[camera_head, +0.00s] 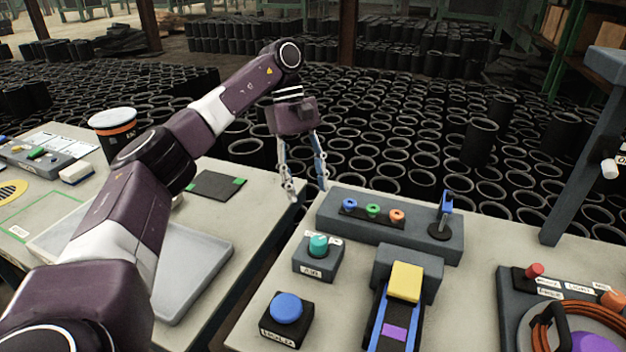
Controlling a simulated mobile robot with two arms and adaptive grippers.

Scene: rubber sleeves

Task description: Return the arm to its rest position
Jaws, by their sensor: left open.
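My left arm comes in from the left, purple with pale grey joints, raised over the left table. Its left gripper (307,188) hangs pointing down, with its two thin fingers apart and nothing between them. It is above the gap between the two tables, just left of the grey block with coloured knobs. My right gripper is not in view.
The right table holds a grey knob block (440,250), a teal knob box (318,262), a blue button (286,308) and a yellow block (405,282). The left table has a grey tray (205,262), a dark mat (216,185) and a canister (115,130). Many black sleeves stand behind.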

